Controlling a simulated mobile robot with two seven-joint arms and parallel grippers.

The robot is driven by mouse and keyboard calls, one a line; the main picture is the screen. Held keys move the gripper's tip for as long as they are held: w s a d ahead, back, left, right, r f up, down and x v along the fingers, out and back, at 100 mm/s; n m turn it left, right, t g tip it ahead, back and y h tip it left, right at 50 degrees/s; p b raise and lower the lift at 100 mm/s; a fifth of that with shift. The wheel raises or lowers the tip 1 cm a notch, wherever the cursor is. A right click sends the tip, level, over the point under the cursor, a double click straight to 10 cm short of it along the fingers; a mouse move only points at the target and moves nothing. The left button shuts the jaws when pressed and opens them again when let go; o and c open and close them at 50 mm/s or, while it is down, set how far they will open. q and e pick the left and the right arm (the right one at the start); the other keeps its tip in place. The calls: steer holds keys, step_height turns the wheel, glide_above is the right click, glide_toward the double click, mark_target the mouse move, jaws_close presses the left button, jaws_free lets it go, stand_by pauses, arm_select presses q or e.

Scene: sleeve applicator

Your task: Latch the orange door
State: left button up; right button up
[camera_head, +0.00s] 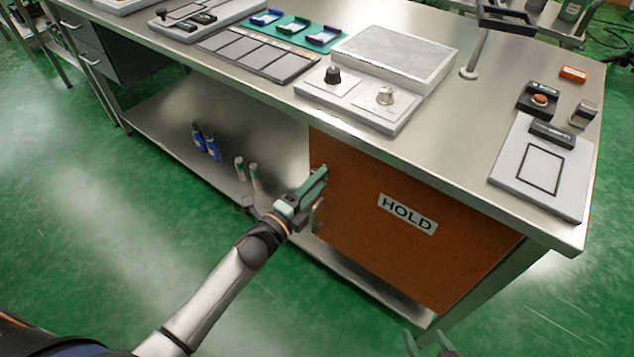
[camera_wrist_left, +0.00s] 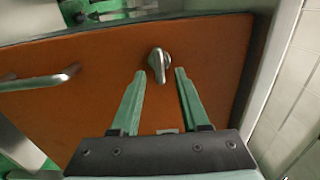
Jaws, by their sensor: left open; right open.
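The orange door (camera_head: 375,220), with a white HOLD label (camera_head: 408,213), fills the space under the right part of the bench and looks about flush with its front. My left gripper (camera_head: 318,178) is at the door's left edge. In the left wrist view the open fingers (camera_wrist_left: 160,76) point at a metal turn latch (camera_wrist_left: 158,64), which sits between and just beyond the fingertips; I cannot tell if they touch it. A metal bar handle (camera_wrist_left: 40,79) is to the left there. My right gripper (camera_head: 428,343) is partly cut off at the bottom edge of the head view, away from the door.
The steel bench top (camera_head: 460,125) above holds a panel with two knobs (camera_head: 357,97) and a grey pad (camera_head: 543,168). Blue bottles (camera_head: 206,142) and pale containers (camera_head: 248,172) stand on the lower shelf left of the door. The green floor in front is clear.

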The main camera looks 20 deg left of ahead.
steer(key=shift+w+r, duration=0.1)
arm_select(q)
steer(key=p+v, duration=0.1)
steer(key=v, duration=1.1)
steer(key=shift+s, duration=0.25)
arm_select(e)
steer(key=shift+r, duration=0.3)
arm_select(q)
steer(key=shift+a, duration=0.1)
